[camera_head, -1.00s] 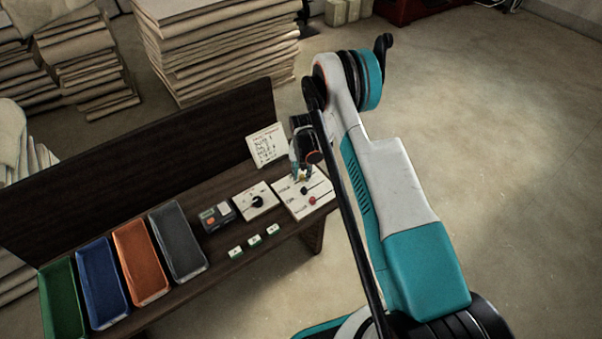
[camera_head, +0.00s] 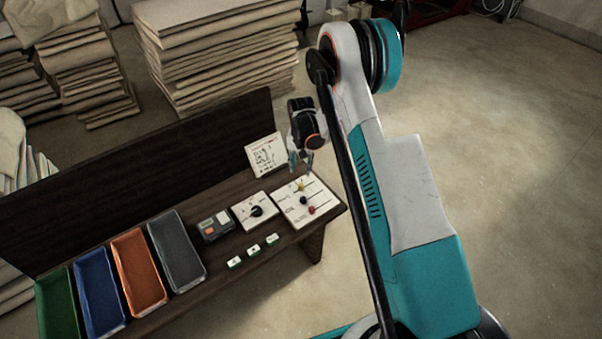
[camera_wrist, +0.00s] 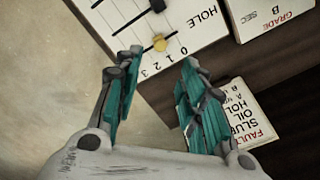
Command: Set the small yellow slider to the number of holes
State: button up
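The small yellow slider (camera_head: 300,187) is on the white slider board (camera_head: 322,205) at the right end of the bench. In the wrist view the yellow slider (camera_wrist: 160,44) sits on the track marked HOLE, beside a scale from 0 to 3, seemingly near 1. My gripper (camera_head: 302,165) hangs just behind the slider, apart from it. In the wrist view its two teal fingers (camera_wrist: 161,57) are spread, with nothing between them. A card with handwritten lines (camera_head: 266,154) leans behind the board; its writing is too small to read. A FAULT card also shows in the wrist view (camera_wrist: 230,110), partly hidden.
A black slider (camera_head: 304,200) and a red slider (camera_head: 311,210) share the board. Left of it are a GRADE dial panel (camera_head: 247,217), a grey device (camera_head: 214,224), several small white-topped blocks (camera_head: 253,251) and coloured trays (camera_head: 135,268). A dark back panel (camera_head: 130,185) stands behind.

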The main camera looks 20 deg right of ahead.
jog(key=shift+r, duration=0.95)
jog(key=s+a+r+n+t, duration=0.1)
jog(key=s+r, duration=0.3)
jog(key=r, duration=0.6)
jog(key=s+r+n+t, duration=0.1)
jog(key=s+r, duration=0.2)
jog(key=r, duration=0.6)
jog(key=s+a+r+t, duration=0.1)
jog(key=s+r, duration=0.3)
jog(key=r, duration=0.6)
jog(key=s+r+n+t, duration=0.1)
jog(key=s+r+t, duration=0.1)
jog(key=s, duration=0.9)
jog(key=s+a+r+n+t, duration=0.1)
jog(key=s+r, duration=0.4)
jog(key=s, duration=0.7)
jog(key=shift+s+n+t, duration=0.15)
jog(key=shift+n+t, duration=0.45)
jog(key=shift+n, duration=0.1)
